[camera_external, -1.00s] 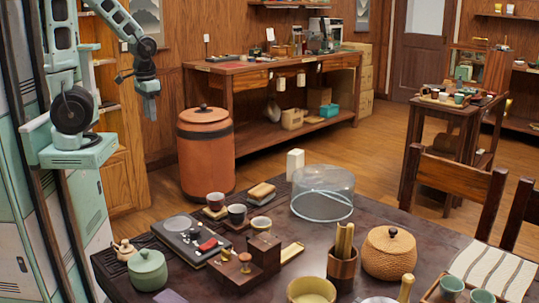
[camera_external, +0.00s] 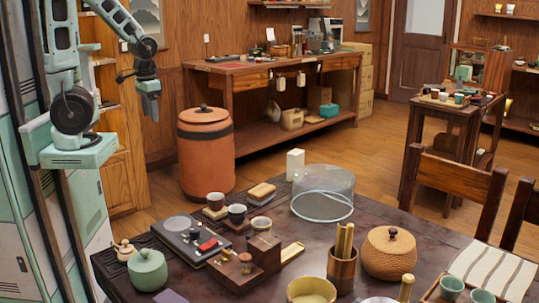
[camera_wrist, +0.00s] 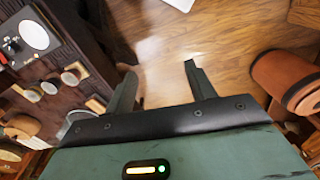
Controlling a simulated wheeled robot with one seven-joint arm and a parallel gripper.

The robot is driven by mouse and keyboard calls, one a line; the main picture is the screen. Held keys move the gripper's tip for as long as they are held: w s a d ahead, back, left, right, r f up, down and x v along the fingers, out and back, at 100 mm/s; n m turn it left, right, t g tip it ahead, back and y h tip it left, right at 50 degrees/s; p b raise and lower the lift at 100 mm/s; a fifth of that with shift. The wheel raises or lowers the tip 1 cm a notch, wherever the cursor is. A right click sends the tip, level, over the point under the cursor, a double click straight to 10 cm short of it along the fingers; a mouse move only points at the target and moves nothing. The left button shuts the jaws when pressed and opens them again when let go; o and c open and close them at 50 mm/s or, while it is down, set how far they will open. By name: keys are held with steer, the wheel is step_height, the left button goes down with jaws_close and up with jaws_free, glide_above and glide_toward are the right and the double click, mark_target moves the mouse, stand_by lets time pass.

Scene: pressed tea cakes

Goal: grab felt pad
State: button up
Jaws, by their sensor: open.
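I cannot say for certain which thing is the felt pad. A small red flat piece (camera_external: 208,245) lies on the dark tray (camera_external: 180,238) on the near table. A tan flat block (camera_external: 262,191) lies further back on the same table, and a dark purple flat piece (camera_external: 170,297) is cut off at the bottom edge. My gripper (camera_external: 150,112) hangs high at the upper left, well away from the table. In the wrist view, my gripper (camera_wrist: 160,80) has its two fingers apart, with only wooden floor visible between them.
The near table (camera_external: 285,275) is crowded with a clear glass dome (camera_external: 323,193), a green lidded jar (camera_external: 147,270), a woven lidded pot (camera_external: 389,253) and cups. A terracotta barrel (camera_external: 205,160) stands behind it, and a long workbench (camera_external: 280,68) at the back wall. Open floor lies between.

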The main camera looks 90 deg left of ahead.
steer(key=o, duration=0.9)
steer(key=shift+c, duration=0.2)
steer(key=shift+f, duration=0.1)
steer(key=n+t+h+b, duration=0.2)
steer(key=n+t+h, duration=0.75)
steer(key=n, duration=1.15)
glide_toward(259, 188)
steer(key=shift+t+y, duration=0.55)
steer(key=shift+t, duration=0.3)
steer(key=x, duration=0.3)
steer(key=p+x, duration=0.1)
steer(key=x, duration=0.3)
steer(key=s+p+x, duration=0.1)
steer(key=x, duration=0.3)
steer(key=shift+d+f, duration=0.3)
steer(key=shift+d, duration=0.1)
